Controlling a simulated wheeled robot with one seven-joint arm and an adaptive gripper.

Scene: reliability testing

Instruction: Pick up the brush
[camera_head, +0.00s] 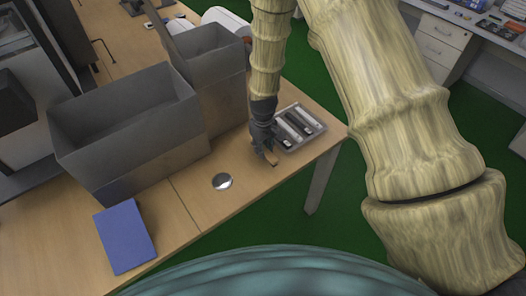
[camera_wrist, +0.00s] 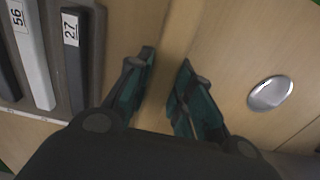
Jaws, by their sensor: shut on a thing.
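My gripper (camera_head: 266,148) points down at the table, just left of the grey tray. In the wrist view its two dark green fingers (camera_wrist: 167,62) are closed in on a narrow light-brown wooden piece, which looks like the brush (camera_wrist: 178,30). The brush runs between the fingers and up out of the wrist view. In the head view only a small brown end of the brush (camera_head: 271,160) shows below the fingertips, at or close to the table top. The rest of it is hidden, and its colour is close to the wood of the table.
A grey tray (camera_head: 322,128) with labelled bars stands right of my gripper. A round shiny disc (camera_head: 222,181) lies to the left, also in the wrist view (camera_wrist: 270,93). Grey bins (camera_head: 125,120) and a blue book-like block (camera_head: 125,236) stand further left. The table's front edge is close.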

